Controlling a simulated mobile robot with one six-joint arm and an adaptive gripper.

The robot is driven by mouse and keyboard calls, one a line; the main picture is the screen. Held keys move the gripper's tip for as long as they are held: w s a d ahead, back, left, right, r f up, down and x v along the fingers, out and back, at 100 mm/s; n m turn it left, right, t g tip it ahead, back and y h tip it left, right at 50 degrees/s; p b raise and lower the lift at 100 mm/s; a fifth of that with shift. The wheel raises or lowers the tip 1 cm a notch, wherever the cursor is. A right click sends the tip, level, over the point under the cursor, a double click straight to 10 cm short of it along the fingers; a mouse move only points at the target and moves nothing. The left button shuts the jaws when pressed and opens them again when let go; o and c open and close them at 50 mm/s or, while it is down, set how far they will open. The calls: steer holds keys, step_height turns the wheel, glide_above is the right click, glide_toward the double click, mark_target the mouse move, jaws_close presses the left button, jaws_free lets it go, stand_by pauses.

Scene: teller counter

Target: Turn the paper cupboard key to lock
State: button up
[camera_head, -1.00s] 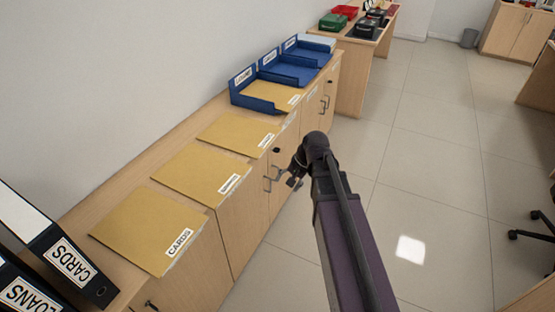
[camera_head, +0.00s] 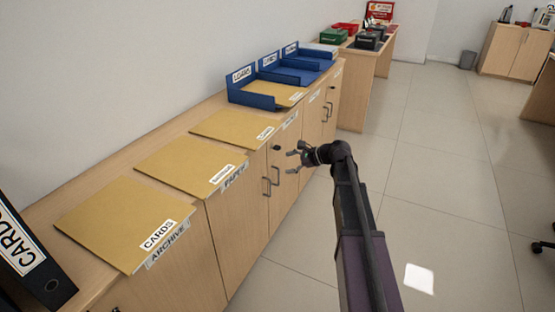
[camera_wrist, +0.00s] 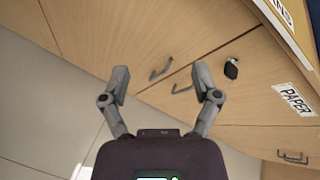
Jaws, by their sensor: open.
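The paper cupboard has light wood doors (camera_head: 238,222) and a "PAPER" label (camera_head: 235,176) on its top edge; the label also shows in the wrist view (camera_wrist: 293,98). A dark key (camera_head: 276,148) sits in the lock high on a door, and appears black in the wrist view (camera_wrist: 232,68). Two grey bar handles (camera_wrist: 161,69) are left of the key there. My gripper (camera_head: 291,161) is open and empty, in front of the doors near the key. In the wrist view its fingertips (camera_wrist: 160,76) are spread, with the key beyond the right one, not between them.
Yellow folders (camera_head: 185,163) and blue trays (camera_head: 262,101) lie on the cupboard top. A black binder (camera_head: 35,262) stands at the near left. A desk (camera_head: 358,95) with boxes is at the far end.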

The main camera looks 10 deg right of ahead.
mark_target(280, 148)
steer(key=w+d+f+m+t+y+b, duration=0.3)
steer(key=w+d+f+m+t+b, duration=0.1)
steer(key=w+d+m+b, duration=0.4)
steer(key=w+d+f+b, duration=0.1)
steer(key=w+b, duration=0.1)
steer(key=b, duration=0.1)
steer(key=shift+w+d+t+b, duration=0.15)
steer(key=shift+d+t+b, duration=0.1)
steer(key=shift+t+b, duration=0.15)
steer(key=shift+a, duration=0.1)
steer(key=shift+x, duration=6.85)
jaws_close()
